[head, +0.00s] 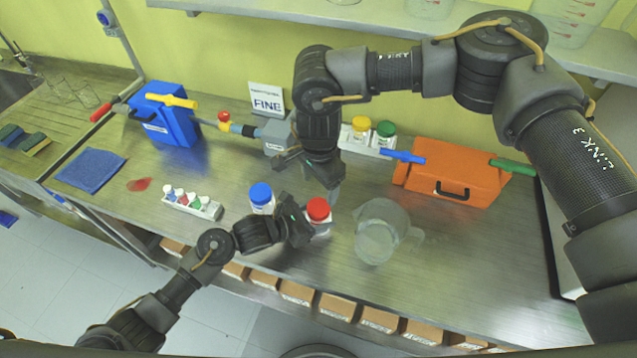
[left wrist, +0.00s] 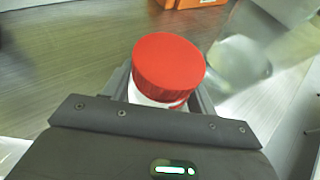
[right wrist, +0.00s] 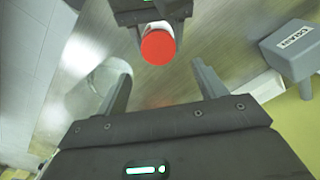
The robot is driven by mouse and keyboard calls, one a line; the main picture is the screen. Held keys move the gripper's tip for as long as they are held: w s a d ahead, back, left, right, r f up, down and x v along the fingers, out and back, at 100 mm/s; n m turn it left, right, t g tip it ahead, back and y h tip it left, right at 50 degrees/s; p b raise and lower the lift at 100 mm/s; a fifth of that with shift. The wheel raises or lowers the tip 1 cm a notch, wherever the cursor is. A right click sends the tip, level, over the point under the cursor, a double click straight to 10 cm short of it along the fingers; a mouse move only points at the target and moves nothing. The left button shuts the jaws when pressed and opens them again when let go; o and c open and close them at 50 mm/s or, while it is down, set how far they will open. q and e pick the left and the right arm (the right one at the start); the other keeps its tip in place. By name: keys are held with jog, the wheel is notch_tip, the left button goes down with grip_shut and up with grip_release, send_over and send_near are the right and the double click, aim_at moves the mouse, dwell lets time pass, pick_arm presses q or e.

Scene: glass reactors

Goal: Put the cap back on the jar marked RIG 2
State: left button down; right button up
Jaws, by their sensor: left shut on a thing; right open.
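A white jar with a red cap (head: 318,209) stands on the steel bench; its label is not readable. The cap sits on top of the jar, and it also shows in the left wrist view (left wrist: 168,66) and the right wrist view (right wrist: 158,46). My left gripper (head: 314,229) is shut around the jar body below the cap, from the left. My right gripper (head: 333,188) is open and empty, just behind and above the red cap, pointing down. A jar with a blue cap (head: 261,195) stands to the left. I cannot read RIG 2 on any jar.
A clear glass jug (head: 380,240) stands close to the right. Jars with yellow (head: 361,124) and green (head: 386,129) caps stand at the back. An orange case (head: 455,175), blue case (head: 172,120), grey device (head: 277,137) and small-bottle rack (head: 192,206) surround the area. The front right bench is clear.

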aim_at(319, 207)
jog(key=shift+s+a+n, duration=0.1)
jog(key=shift+s+n, duration=0.05)
jog(key=shift+n, duration=0.95)
jog(key=shift+f, duration=4)
jog(key=shift+c, duration=0.2)
